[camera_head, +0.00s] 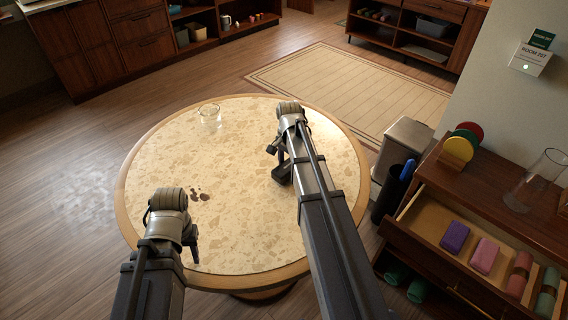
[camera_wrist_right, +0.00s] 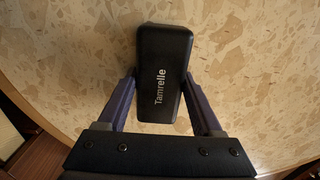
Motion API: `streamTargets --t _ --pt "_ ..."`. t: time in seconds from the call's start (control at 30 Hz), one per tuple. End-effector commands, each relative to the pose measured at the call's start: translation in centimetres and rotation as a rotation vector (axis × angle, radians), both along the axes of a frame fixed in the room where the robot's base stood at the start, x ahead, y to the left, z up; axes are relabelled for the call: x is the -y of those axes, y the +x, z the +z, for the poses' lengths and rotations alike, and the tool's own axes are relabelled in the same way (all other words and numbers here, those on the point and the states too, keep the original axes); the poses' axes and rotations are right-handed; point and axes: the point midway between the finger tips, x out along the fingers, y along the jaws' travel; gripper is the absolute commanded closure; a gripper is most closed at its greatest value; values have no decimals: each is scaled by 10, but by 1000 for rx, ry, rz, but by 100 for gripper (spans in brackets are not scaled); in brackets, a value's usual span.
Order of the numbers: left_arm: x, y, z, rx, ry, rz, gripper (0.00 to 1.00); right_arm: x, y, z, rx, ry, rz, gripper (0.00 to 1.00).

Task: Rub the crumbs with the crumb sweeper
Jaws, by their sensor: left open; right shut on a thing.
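A few dark brown spots (camera_head: 199,195), which look like the crumbs, lie on the left part of the round speckled table (camera_head: 240,215). My right gripper (camera_wrist_right: 165,78) is shut on a black block marked "Tamrelle" (camera_wrist_right: 164,95), which looks like the crumb sweeper. In the head view my right gripper (camera_head: 280,165) is over the right part of the table, right of the spots; my arm hides much of the block. I cannot tell if the block touches the table. My left gripper (camera_head: 191,240) is open and empty over the table's front left, just below the spots.
A clear glass (camera_head: 209,117) stands near the table's back left edge. At the right, a wooden cabinet has an open drawer (camera_head: 431,230) with coloured blocks and rolls. A dark holder (camera_head: 391,195) and a grey bin (camera_head: 403,143) stand by the table's right. The table's middle is clear.

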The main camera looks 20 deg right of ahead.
Motion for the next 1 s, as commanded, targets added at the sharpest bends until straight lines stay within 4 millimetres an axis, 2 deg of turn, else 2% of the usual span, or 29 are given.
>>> streamTargets --t 0.13,0.53,1.0 --pt "0 0 1 0 0 0 55 3 -10 1 0 0 1 85" --pt "0 0 5 0 0 0 55 4 -10 5 0 0 1 85" --pt "0 0 50 0 0 0 55 4 -10 50 0 0 1 85"
